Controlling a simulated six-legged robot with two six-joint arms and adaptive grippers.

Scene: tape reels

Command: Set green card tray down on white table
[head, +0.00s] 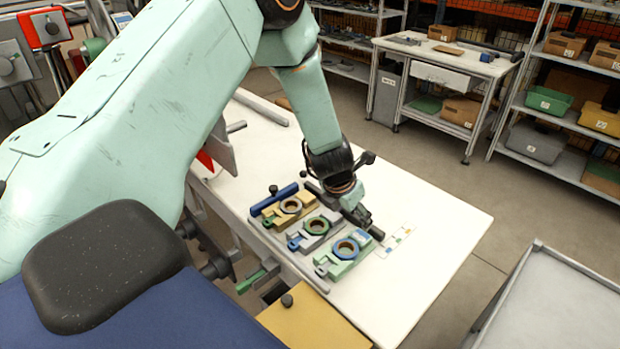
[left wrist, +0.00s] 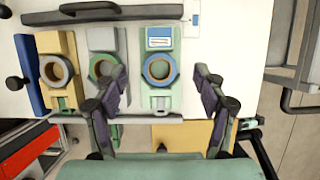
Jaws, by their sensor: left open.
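The green card tray (head: 336,265) is pale green, with a blue-rimmed ring and a small blue-and-white card. It rests flat on the white table (head: 440,215), at the near end of a row of similar trays. In the left wrist view the green card tray (left wrist: 160,100) lies between the spread fingers of my left gripper (left wrist: 160,78), with a visible gap on each side. In the head view my left gripper (head: 360,216) is open just above the row, reaching down from the far side. My right gripper does not show.
A grey tray (head: 315,229) and a tan tray (head: 286,210) lie beside it, then a blue bar (head: 273,199). A small marked card (head: 397,241) lies to the right. The table's right part is clear. A grey cart (head: 560,300) stands at lower right.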

